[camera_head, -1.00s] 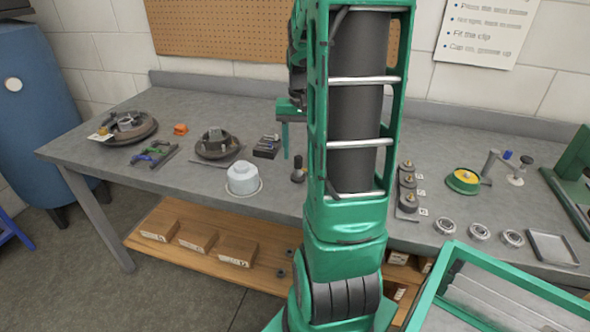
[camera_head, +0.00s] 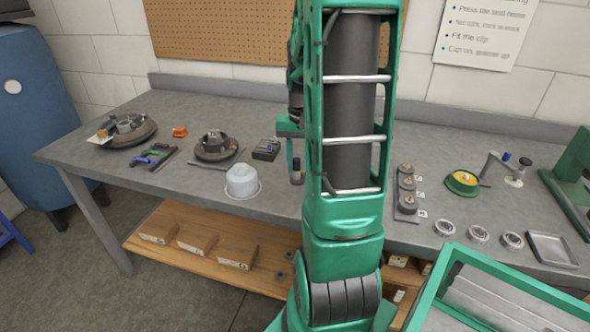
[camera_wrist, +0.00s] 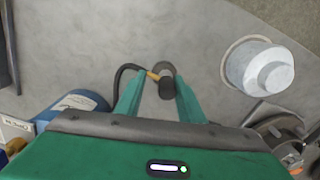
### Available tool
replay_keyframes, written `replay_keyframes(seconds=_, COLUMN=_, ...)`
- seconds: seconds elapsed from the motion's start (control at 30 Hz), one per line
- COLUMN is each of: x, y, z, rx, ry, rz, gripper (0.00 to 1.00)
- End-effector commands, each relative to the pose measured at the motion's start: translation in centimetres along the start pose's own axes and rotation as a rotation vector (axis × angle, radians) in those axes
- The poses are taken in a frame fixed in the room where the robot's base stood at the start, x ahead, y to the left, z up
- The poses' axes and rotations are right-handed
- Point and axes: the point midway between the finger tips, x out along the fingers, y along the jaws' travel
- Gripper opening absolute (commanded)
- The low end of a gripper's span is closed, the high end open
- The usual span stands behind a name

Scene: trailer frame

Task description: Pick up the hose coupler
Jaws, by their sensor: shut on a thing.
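The hose coupler (camera_wrist: 166,84) is a small dark cylinder between the two green fingers of my gripper (camera_wrist: 160,96) in the wrist view. A brass-coloured piece and a curved black hose show beside it. My gripper is shut on the coupler. In the head view the coupler (camera_head: 296,178) shows as a small dark piece under my gripper, just left of my green arm. My arm hides part of the bench behind it. I cannot tell whether the coupler still touches the bench top.
A white stepped cup (camera_head: 242,181) stands on the grey bench (camera_head: 205,105) left of the coupler. A round dark fixture (camera_head: 214,147) and a small black box (camera_head: 265,149) are further back. Dark parts in a row (camera_head: 406,190) stand right of my arm.

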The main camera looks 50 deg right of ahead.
Motion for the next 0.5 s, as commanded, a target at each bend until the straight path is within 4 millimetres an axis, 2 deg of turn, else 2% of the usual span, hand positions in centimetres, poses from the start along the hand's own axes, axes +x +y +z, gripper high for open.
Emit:
replay_keyframes(seconds=0.27, x=-1.4, y=-0.3, z=-0.2, rx=-0.008, ry=0.007, rz=-0.005, gripper=0.1)
replay_keyframes(seconds=0.43, x=-4.2, y=-0.3, z=-0.2, rx=-0.008, ry=0.009, rz=-0.005, gripper=0.1)
replay_keyframes(seconds=0.5, x=-5.0, y=-0.8, z=1.2, rx=-0.009, ry=0.007, rz=-0.005, gripper=0.1)
